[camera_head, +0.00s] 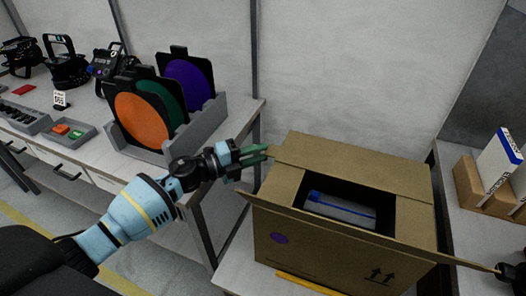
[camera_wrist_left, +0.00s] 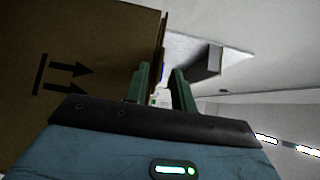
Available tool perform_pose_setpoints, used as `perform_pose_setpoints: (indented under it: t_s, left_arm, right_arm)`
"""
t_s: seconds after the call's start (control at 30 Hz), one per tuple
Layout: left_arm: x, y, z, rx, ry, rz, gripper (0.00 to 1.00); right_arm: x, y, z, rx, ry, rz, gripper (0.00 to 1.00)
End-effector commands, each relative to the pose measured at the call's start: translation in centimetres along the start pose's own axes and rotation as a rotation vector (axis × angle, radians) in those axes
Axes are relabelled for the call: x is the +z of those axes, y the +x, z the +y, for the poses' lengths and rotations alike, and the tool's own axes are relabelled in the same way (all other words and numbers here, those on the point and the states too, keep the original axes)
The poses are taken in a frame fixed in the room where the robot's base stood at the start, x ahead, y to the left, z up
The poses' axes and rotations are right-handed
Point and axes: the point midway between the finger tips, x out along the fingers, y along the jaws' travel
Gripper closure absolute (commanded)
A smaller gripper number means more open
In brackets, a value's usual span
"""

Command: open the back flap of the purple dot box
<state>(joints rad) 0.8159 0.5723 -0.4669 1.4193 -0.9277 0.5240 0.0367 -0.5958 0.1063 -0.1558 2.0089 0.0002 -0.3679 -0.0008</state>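The cardboard box (camera_head: 335,258) with a purple dot (camera_head: 279,238) stands on a table at centre right. The front flap sticks outward, and a grey-blue package (camera_head: 340,207) shows inside. My left gripper (camera_head: 256,154) is at the back flap's left end, its green fingers apart. In the left wrist view, the fingers (camera_wrist_left: 160,88) straddle the line of a cardboard edge; I cannot tell if they touch it. My right gripper (camera_head: 511,273) shows only partly, by the front flap's right tip.
A grey rack (camera_head: 210,117) with orange, green and purple discs stands on the left bench, behind my left arm. A yellow strip (camera_head: 305,284) lies before the box. White-and-blue cartons (camera_head: 497,160) and a brown box (camera_head: 470,188) are on the right table.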

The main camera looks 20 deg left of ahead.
Motion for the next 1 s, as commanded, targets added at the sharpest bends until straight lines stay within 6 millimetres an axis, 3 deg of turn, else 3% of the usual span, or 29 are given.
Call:
perform_pose_setpoints:
  t_s: [0.2, 0.47, 0.7, 1.0]
  left_arm:
    - [0.0, 1.6, 0.0, 0.001, 0.001, 0.0, 0.75]
    - [0.0, 1.8, 0.1, 0.001, 0.001, 0.0, 0.75]
    - [0.0, 1.8, 0.1, 0.001, 0.001, 0.0, 1.0]
    - [0.0, 1.8, 0.1, 0.001, 0.001, -0.001, 1.0]
  right_arm:
    - [0.0, 0.0, 0.0, 0.0, 0.0, 0.0, 0.49]
    - [0.0, 0.0, 0.0, 0.001, 0.0, -0.001, 0.49]
    - [0.1, 0.0, 0.1, 0.001, 0.0, -0.001, 0.49]
    - [0.1, 0.0, 0.1, 0.001, -0.001, -0.002, 0.49]
